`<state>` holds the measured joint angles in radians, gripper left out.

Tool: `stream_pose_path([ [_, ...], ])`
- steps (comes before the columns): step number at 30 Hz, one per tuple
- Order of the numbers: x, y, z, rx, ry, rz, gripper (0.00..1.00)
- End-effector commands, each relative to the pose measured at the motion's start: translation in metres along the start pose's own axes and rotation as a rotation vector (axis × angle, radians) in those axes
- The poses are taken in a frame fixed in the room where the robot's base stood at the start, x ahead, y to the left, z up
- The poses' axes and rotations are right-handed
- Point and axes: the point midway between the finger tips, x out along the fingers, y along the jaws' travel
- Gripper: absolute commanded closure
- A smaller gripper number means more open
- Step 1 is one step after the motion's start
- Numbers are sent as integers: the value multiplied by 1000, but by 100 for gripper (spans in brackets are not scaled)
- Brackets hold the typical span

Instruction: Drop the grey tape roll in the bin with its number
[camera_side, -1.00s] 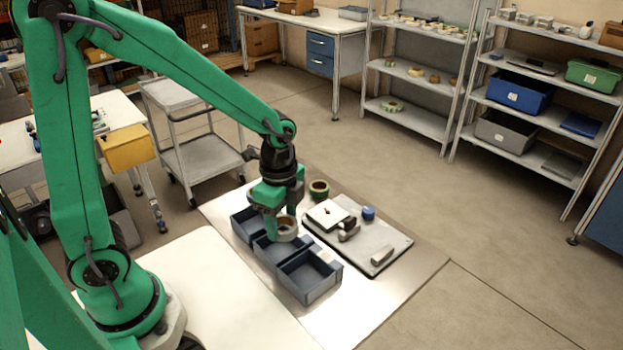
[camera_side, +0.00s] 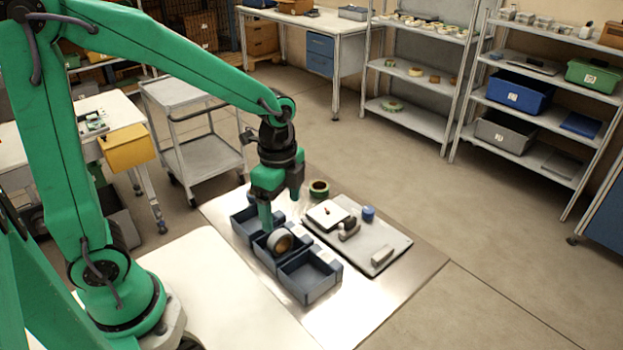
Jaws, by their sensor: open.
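The grey tape roll (camera_side: 280,241), with a brown core, sits tilted in the middle bin (camera_side: 262,256) of a row of three dark blue-grey bins. My gripper (camera_side: 282,205) is open and empty above the row, with its fingers apart and clear of the roll. The back-left bin (camera_side: 240,228) is partly hidden behind a finger. The front-right bin (camera_side: 310,280) looks empty. The numbers on the bins are too small to read.
A green tape roll (camera_side: 319,188) stands behind the bins. A grey board (camera_side: 385,240) to the right holds a white square item (camera_side: 327,213), a blue roll (camera_side: 368,213) and small blocks. The metal table is bare at front right.

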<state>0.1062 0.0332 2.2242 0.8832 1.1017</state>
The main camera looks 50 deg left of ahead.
Motion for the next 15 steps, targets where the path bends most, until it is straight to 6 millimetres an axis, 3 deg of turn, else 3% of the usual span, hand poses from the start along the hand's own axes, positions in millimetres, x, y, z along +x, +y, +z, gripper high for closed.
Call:
stream_pose_path([
  [7,-30,0,0,0,1,-2,20],
  [15,-41,0,0,0,-1,1,20],
])
